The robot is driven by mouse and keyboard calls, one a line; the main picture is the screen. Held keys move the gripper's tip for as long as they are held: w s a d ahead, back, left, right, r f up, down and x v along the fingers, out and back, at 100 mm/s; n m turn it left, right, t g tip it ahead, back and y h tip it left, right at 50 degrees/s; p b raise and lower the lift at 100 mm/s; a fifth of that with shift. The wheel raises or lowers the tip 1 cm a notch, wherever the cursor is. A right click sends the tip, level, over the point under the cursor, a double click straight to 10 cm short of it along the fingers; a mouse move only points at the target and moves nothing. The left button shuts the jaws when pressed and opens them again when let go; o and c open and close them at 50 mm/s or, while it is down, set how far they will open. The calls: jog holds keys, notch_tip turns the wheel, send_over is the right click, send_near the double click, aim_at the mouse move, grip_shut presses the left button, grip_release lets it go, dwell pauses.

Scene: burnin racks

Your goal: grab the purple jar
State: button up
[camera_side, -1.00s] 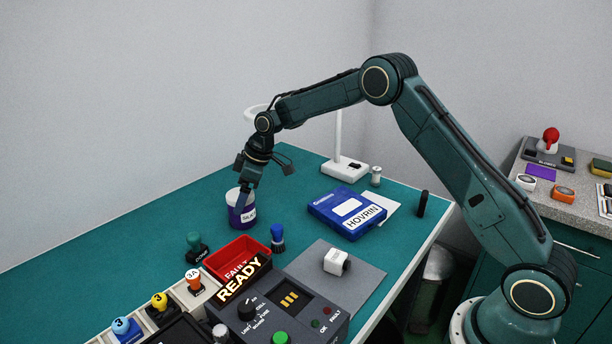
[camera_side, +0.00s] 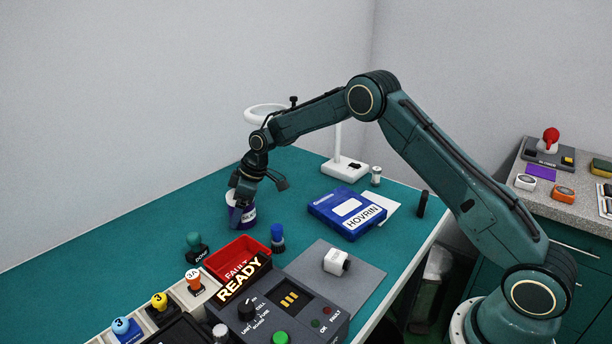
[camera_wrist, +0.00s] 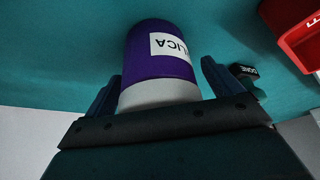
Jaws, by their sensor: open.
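The purple jar (camera_side: 236,214) stands upright on the teal mat in the side view, partly hidden behind my gripper (camera_side: 241,199). In the wrist view the purple jar (camera_wrist: 158,52) has a white label reading "…LICA" and a pale grey lid (camera_wrist: 158,94). In that view my gripper (camera_wrist: 160,90) is open, with one dark finger on each side of the lid. Gaps show between the fingers and the jar, the wider one on the right. The exact fingertip depth along the jar cannot be told.
A red "FAULT" bin (camera_side: 236,258), a green-knobbed stamp (camera_side: 196,247) and a blue-topped brush (camera_side: 277,238) stand nearby. A blue Hovrin box (camera_side: 346,212) and a white lamp base (camera_side: 344,169) are farther right. The mat left of the jar is clear.

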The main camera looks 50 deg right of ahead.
jog(key=c, duration=1.2)
jog(key=shift+o, duration=0.2)
jog(key=shift+r, duration=0.2)
notch_tip(320, 180, up, 20)
jog(key=shift+f, duration=0.15)
